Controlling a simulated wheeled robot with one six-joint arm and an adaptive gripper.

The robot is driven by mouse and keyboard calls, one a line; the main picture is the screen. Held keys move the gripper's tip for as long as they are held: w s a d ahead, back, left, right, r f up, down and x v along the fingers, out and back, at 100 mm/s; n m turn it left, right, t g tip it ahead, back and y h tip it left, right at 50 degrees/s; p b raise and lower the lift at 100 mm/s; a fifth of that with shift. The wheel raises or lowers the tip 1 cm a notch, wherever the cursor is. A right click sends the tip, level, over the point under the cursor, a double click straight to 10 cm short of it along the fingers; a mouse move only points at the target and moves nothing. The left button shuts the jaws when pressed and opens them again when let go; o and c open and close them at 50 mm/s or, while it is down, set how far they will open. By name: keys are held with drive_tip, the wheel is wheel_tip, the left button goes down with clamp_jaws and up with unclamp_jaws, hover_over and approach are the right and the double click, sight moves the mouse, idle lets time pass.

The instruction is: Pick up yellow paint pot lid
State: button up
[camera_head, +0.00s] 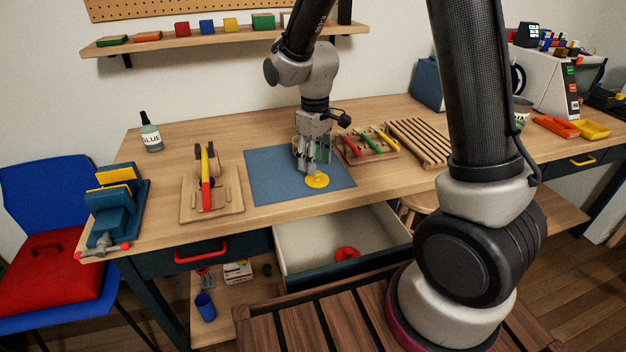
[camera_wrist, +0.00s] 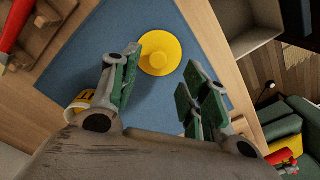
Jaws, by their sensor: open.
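The yellow paint pot lid (camera_head: 317,181) is a round disc with a raised knob. It lies on the blue mat (camera_head: 268,178), near the mat's front edge. In the wrist view the lid (camera_wrist: 160,50) shows just beyond the fingertips, between their lines. My gripper (camera_head: 313,167) is open and empty, pointing down above and slightly behind the lid. In the wrist view its green-padded fingers (camera_wrist: 162,72) stand apart. A white and yellow pot (camera_wrist: 80,101) shows partly behind the left finger; in the head view it is mostly hidden behind my gripper.
A wooden rack with coloured-handled tools (camera_head: 368,146) and a slatted wooden board (camera_head: 420,143) stand right of the mat. A wooden stand with a red-handled tool (camera_head: 207,185) is to the left. An open drawer (camera_head: 300,235) juts out below the front edge.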

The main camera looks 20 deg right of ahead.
sight(317, 177)
drive_tip(key=f, duration=0.3)
drive_tip(key=shift+d+f, duration=0.3)
drive_tip(key=shift+f, duration=0.1)
drive_tip(key=c, duration=0.8)
drive_tip(key=shift+c, duration=0.2)
drive_tip(key=shift+r, duration=0.1)
